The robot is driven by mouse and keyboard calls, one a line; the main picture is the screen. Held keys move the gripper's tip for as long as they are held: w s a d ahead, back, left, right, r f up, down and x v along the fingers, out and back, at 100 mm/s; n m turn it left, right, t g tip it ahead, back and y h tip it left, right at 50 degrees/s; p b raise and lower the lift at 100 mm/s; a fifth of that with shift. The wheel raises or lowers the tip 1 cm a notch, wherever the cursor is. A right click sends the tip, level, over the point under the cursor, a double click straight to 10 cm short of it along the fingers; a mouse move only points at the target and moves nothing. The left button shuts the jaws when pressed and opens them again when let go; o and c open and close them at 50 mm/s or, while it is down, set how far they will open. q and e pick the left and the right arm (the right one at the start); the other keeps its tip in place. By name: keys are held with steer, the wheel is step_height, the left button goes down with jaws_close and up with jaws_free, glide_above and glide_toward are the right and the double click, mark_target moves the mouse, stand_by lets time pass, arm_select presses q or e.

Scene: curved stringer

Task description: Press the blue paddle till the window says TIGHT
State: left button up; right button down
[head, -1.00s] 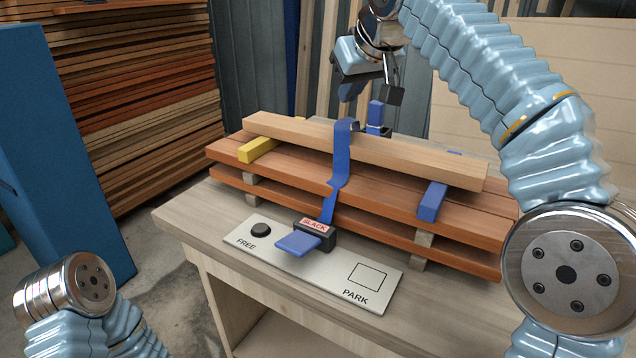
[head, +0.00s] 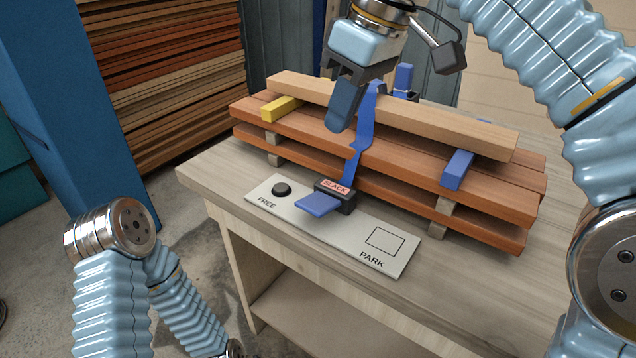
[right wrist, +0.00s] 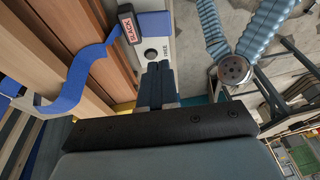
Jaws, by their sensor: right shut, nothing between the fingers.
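The blue paddle (head: 317,204) sticks out from the front of a small black housing on the light panel. The window (head: 335,187) on that housing reads SLACK; it also shows in the right wrist view (right wrist: 129,27), with the paddle (right wrist: 154,24) beside it. A blue strap (head: 361,140) runs from the housing up over the wood stack. My right gripper (head: 339,125) is shut and empty, fingers pointing down, in front of the stack and above and behind the paddle, clear of it. Its fingers (right wrist: 157,72) show in the right wrist view. My left gripper is out of view.
The panel (head: 345,232) carries a black knob (head: 281,189) marked FREE and an outlined square marked PARK. The wood stack (head: 400,128) stands behind on the bench (head: 225,177), with yellow and blue blocks in it.

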steer(key=b, duration=0.4)
glide_toward(311, 203)
steer(key=x, duration=0.5)
steer(key=shift+w+a+f, duration=0.15)
steer(key=shift+w, duration=0.05)
steer(key=shift+s+a+f, duration=0.1)
steer(key=shift+f, duration=0.4)
